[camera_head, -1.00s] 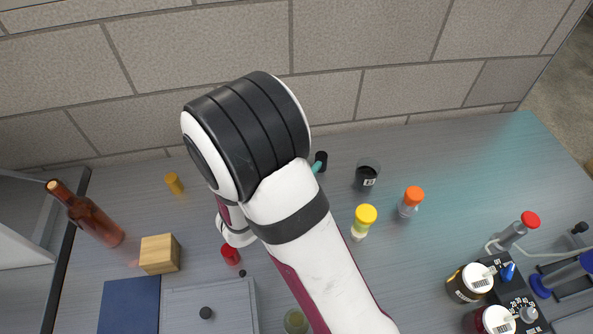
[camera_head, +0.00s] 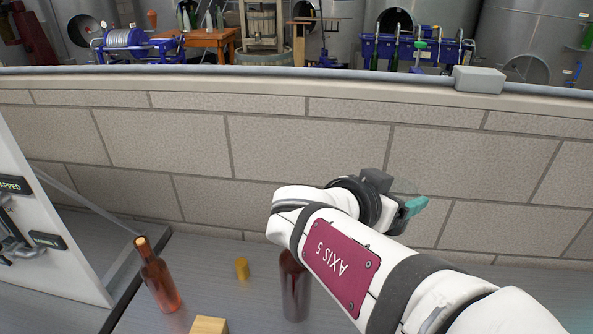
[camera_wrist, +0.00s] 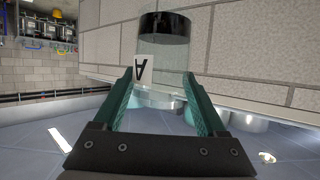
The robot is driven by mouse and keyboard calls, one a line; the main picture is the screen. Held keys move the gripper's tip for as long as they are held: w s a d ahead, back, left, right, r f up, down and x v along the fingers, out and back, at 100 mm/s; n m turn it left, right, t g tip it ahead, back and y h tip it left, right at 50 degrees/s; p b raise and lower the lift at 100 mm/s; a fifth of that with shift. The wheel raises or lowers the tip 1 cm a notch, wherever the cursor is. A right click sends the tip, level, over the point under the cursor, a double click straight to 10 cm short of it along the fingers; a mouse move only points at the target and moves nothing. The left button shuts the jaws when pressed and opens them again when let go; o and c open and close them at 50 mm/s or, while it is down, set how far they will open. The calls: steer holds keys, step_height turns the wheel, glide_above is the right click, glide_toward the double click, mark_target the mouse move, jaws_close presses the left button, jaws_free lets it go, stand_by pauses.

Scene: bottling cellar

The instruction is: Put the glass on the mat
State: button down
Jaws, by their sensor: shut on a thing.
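My gripper (camera_wrist: 162,76) is shut on the glass (camera_wrist: 165,48), a clear cylinder with a black band at its far end and a white label marked "A". In the wrist view the glass sits between the two teal fingers. In the head view my gripper (camera_head: 411,206) is raised in front of the stone wall, and the glass shows only as a faint clear shape beside it. No mat shows in the current views; a dark blue square lies at the lower left in the earlier head view.
An amber bottle (camera_head: 157,279) stands at the left, with a yellow stopper (camera_head: 242,268) to its right. A dark red bottle (camera_head: 295,287) stands close to my arm. A wooden block (camera_head: 208,325) is at the bottom edge. A white panel (camera_head: 45,225) borders the left.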

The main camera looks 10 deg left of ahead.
step_height(320, 180, up, 4)
steer(key=s+a+n+t+y, duration=0.3)
steer(key=a+n+y, duration=0.3)
steer(key=a, duration=1.2)
steer(key=s+a+n+g+y, duration=0.1)
steer(key=s+a+n+y, duration=0.25)
steer(key=s+a, duration=0.4)
steer(key=s+a+n+y, duration=0.3)
steer(key=s+a+y, duration=0.1)
steer(key=a, duration=0.6)
step_height(320, 180, down, 26)
steer(key=s+a+f, duration=0.2)
steer(key=a+f, duration=0.1)
steer(key=s+a+f, duration=0.2)
steer(key=a+f, duration=0.1)
steer(key=s+a+f, duration=0.2)
steer(key=a+f, duration=0.1)
steer(key=f, duration=0.1)
steer(key=shift+s, duration=0.1)
steer(key=shift+f, duration=0.3)
steer(key=shift+f, duration=0.1)
